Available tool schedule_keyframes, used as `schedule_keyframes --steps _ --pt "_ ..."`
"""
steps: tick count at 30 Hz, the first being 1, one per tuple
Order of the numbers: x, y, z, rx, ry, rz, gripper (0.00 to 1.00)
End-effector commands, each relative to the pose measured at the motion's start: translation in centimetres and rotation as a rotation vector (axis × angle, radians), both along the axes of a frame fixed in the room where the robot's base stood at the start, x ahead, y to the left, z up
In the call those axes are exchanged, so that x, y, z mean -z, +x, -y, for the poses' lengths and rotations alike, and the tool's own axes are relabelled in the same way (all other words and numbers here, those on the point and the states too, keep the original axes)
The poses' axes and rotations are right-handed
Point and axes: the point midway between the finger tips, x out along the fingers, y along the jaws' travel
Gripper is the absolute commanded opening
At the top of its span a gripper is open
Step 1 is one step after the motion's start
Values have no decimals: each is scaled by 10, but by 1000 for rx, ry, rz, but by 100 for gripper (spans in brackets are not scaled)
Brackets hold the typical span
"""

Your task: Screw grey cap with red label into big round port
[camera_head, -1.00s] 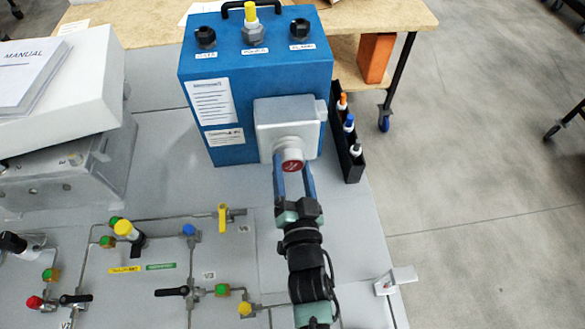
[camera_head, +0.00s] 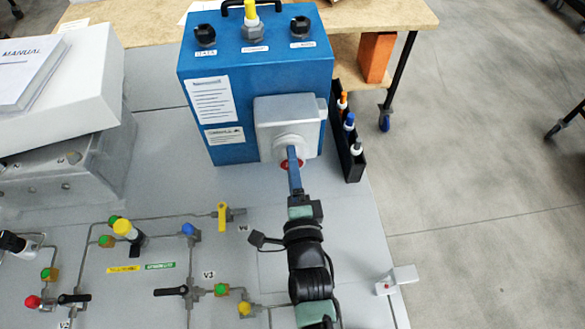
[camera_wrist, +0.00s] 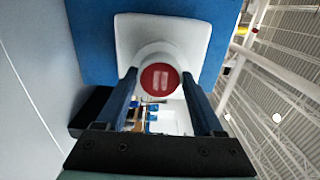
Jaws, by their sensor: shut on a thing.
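The grey cap with the red label (camera_wrist: 160,80) is at the front of the light grey housing on the blue analyser box. In the head view only slivers of its red face (camera_head: 284,165) show beside my blue finger. My gripper (camera_head: 292,157) is shut on the cap, with one finger on either side of it in the wrist view (camera_wrist: 160,78). The cap is lined up with the big round port (camera_head: 288,138) and appears to meet it. The seam is hidden, so I cannot tell how deep the cap sits.
The blue box (camera_head: 250,108) stands on the grey table. A black holder with several markers (camera_head: 350,150) stands close to its right. Pipes and valves (camera_head: 190,255) spread over the table's front left. A white bracket (camera_head: 397,278) is at the right edge.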

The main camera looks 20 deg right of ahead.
Motion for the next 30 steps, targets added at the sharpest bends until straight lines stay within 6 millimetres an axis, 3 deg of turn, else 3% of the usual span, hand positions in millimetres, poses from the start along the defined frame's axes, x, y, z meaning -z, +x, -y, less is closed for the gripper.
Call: schedule_keyframes --steps 15,19,26,27,30 --pt "2 0 0 0 886 254 0" --pt "1 0 0 0 998 285 0" --pt "1 0 0 -1 1012 287 0" --pt "1 0 0 -1 1012 287 72" --pt "1 0 0 -1 1010 286 90"
